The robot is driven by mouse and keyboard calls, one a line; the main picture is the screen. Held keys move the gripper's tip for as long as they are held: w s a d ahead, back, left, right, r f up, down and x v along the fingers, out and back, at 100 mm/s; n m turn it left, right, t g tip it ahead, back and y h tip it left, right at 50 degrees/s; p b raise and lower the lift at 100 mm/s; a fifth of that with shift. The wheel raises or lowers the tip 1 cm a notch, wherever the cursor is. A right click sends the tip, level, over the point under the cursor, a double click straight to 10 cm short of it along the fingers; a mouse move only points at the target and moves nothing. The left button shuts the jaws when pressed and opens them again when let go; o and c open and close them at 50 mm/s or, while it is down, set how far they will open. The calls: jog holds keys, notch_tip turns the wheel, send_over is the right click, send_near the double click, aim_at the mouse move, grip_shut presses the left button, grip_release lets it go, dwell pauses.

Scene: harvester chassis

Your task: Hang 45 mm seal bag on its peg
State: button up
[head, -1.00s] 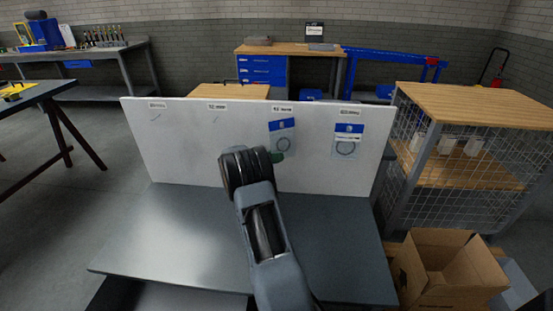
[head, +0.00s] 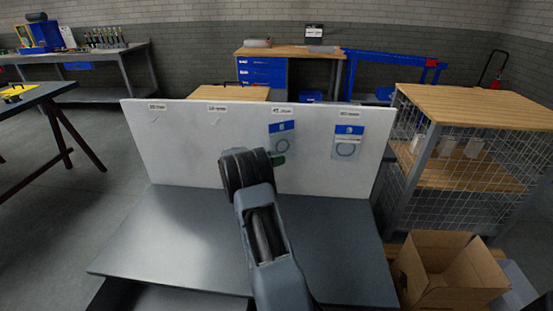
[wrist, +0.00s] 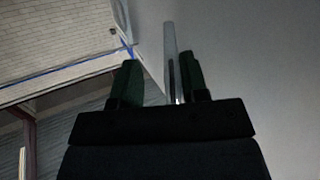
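The 45 mm seal bag (head: 283,128), clear with a blue header, is upright and slightly tilted at the white board (head: 190,150), under the third label from the left. The label text is blurred. The peg there is hidden, so I cannot tell whether the bag hangs on it. My gripper (head: 277,159) is at the bag's lower left, its green fingertip showing. In the wrist view the gripper (wrist: 158,80) is open. A thin pale strip (wrist: 170,50), apparently the bag edge-on, stands between the fingers, close to the right one and clear of the left.
A similar bag (head: 348,142) is at the board under the fourth label (head: 350,113). The two left positions show no bags. The grey tabletop (head: 170,235) before the board is clear. A wire-sided shelf (head: 465,100) and an open cardboard box (head: 450,270) stand at the right.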

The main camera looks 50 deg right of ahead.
jog(key=b+v, duration=0.1)
jog(key=v, duration=1.2)
jog(key=shift+a, duration=0.4)
